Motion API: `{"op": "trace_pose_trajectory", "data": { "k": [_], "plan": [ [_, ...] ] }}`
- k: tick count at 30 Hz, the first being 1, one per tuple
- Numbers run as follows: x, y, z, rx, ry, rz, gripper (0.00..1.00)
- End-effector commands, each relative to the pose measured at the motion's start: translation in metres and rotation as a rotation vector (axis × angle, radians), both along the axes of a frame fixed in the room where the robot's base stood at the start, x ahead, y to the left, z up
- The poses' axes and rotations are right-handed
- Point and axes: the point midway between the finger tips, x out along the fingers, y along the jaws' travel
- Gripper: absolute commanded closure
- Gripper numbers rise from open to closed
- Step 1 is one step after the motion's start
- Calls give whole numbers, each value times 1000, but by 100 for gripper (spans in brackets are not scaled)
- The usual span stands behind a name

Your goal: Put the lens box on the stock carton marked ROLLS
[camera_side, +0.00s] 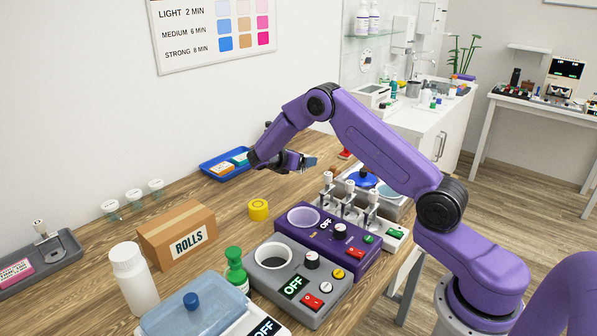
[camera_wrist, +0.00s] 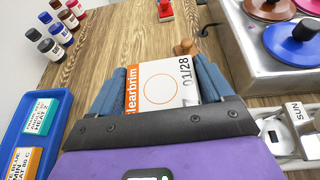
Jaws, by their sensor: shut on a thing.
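My gripper (camera_side: 308,162) is above the far part of the wooden bench, to the right of the blue tray. In the wrist view, the blue-grey fingers of my gripper (camera_wrist: 160,88) are shut on the sides of the lens box (camera_wrist: 148,80), a white box with an orange ring, "learbrim" lettering and "01/28". Its near end is hidden by the gripper. I cannot make the box out in the side view. The stock carton marked ROLLS (camera_side: 165,250) is brown and stands on the bench at front left of my gripper. Its top looks closed and bare.
A yellow round item (camera_side: 258,210) sits between carton and gripper. A white bottle (camera_side: 133,282) stands before the carton. A purple device (camera_side: 352,262) and a grey device (camera_side: 262,283) stand at right. The blue tray (camera_side: 206,168) holds small boxes. Dark-capped bottles (camera_wrist: 50,50) show in the wrist view.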

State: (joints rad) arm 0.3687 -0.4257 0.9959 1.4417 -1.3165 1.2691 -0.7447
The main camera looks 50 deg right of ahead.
Motion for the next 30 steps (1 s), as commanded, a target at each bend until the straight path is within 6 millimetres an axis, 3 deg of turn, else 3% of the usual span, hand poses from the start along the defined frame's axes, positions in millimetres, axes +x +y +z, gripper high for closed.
{"op": "trace_pose_trajectory", "data": {
  "k": [7,11,14,20,26,30],
  "plan": [
    [0,2,18,1,0,3,50],
    [5,19,25,-1,-3,52,50],
    [10,49,37,-1,-7,134,50],
    [15,134,69,-1,-12,372,50],
    [1,222,98,-1,-14,630,50],
    [-19,279,115,0,-12,809,50]
  ]
}}
